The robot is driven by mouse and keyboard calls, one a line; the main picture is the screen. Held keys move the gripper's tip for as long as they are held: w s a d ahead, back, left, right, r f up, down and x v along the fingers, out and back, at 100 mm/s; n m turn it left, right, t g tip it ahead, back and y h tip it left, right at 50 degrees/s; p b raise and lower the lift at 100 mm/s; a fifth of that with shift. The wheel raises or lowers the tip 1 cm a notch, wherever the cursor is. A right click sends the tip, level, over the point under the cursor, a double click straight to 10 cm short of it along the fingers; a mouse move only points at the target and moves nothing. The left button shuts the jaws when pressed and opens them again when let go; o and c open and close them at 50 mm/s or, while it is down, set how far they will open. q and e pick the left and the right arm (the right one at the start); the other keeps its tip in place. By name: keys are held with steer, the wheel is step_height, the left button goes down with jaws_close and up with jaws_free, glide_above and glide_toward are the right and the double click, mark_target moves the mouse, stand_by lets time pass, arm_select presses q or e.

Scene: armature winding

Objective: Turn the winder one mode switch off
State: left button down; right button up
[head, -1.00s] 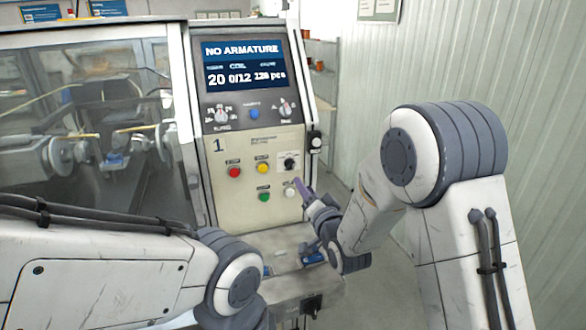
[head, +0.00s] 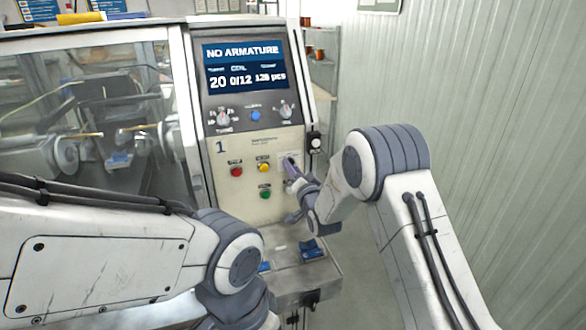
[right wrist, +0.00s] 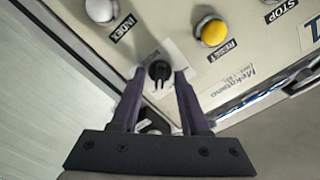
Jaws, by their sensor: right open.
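The mode switch (right wrist: 158,70) is a small black rotary knob on the cream panel of winder one (head: 233,187). In the right wrist view it sits between the tips of my right gripper (right wrist: 160,76), whose dark purple fingers stand open on either side of it. I cannot tell whether the fingers touch it. In the head view my right gripper (head: 290,166) is at the panel's right side and covers most of the switch. My left arm crosses the lower left, and its gripper is out of view.
The yellow RESET button (right wrist: 212,32) and white INDEX button (right wrist: 102,12) are close to the switch. Red (head: 236,171) and green (head: 265,192) buttons are further left. The screen (head: 244,65) reads NO ARMATURE. A ledge (head: 290,275) juts out below the panel.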

steer(key=shift+c, duration=0.3)
jaws_close()
steer(key=shift+n+b, duration=4.5)
steer(key=shift+b, duration=2.4)
steer(key=shift+o, duration=0.3)
jaws_free()
